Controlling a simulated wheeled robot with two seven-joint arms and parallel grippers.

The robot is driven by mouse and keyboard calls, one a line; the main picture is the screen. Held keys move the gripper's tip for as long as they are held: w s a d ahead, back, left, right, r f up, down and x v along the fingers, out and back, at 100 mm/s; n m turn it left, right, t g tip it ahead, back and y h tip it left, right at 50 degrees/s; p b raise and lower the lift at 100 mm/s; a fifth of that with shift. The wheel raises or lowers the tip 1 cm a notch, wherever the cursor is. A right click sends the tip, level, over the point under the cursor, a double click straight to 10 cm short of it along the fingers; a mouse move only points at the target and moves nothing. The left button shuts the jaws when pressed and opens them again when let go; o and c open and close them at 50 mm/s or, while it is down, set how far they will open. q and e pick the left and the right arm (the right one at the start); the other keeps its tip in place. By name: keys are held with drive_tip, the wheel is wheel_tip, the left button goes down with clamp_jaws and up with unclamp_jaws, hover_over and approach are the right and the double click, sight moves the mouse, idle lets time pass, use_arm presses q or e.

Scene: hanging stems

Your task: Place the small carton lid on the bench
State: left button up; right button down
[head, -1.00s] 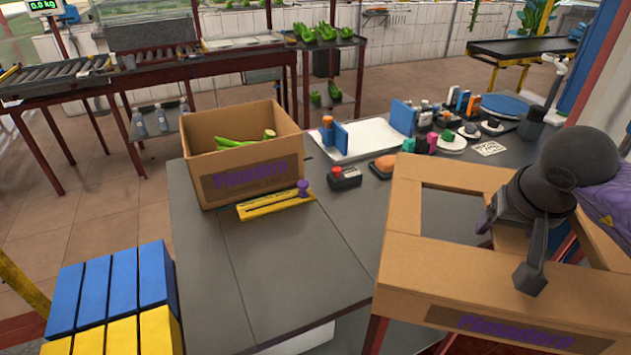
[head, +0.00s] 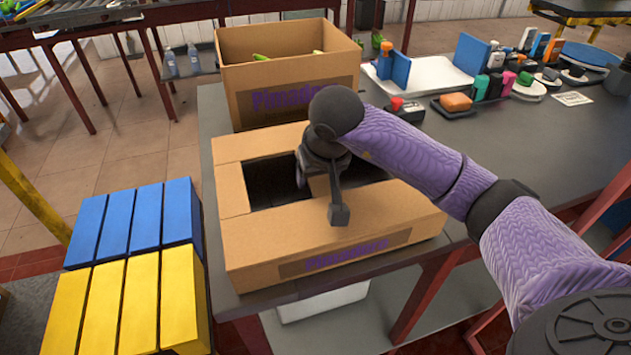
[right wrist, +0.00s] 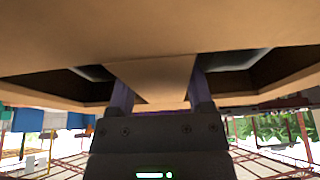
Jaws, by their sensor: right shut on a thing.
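The small carton lid (head: 275,230) is a brown cardboard frame with openings, a middle strip and purple print on its front. It is over the near left part of the grey bench (head: 500,135), in front of the carton. I cannot tell whether its underside touches the bench. My right gripper (head: 322,182) is shut on the lid's middle strip; its fingertips are partly hidden in the head view. In the right wrist view, the fingers (right wrist: 162,95) sit on both sides of the lid's cardboard strip (right wrist: 152,78). My left gripper is not in view.
An open carton (head: 290,90) with green produce stands just behind the lid. Blue boxes (head: 130,225) and yellow boxes (head: 125,305) stand at the left. A red-buttoned device (head: 405,108), an orange block (head: 455,102) and a white tray (head: 430,80) are to the right.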

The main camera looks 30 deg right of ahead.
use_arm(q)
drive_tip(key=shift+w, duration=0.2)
use_arm(e)
drive_tip(key=shift+f, duration=0.15)
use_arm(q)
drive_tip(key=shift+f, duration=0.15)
use_arm(e)
drive_tip(key=shift+f, duration=0.2)
drive_tip(key=shift+c, duration=1.2)
unclamp_jaws()
drive_tip(key=shift+o, duration=1.2)
drive_tip(key=shift+r, duration=0.1)
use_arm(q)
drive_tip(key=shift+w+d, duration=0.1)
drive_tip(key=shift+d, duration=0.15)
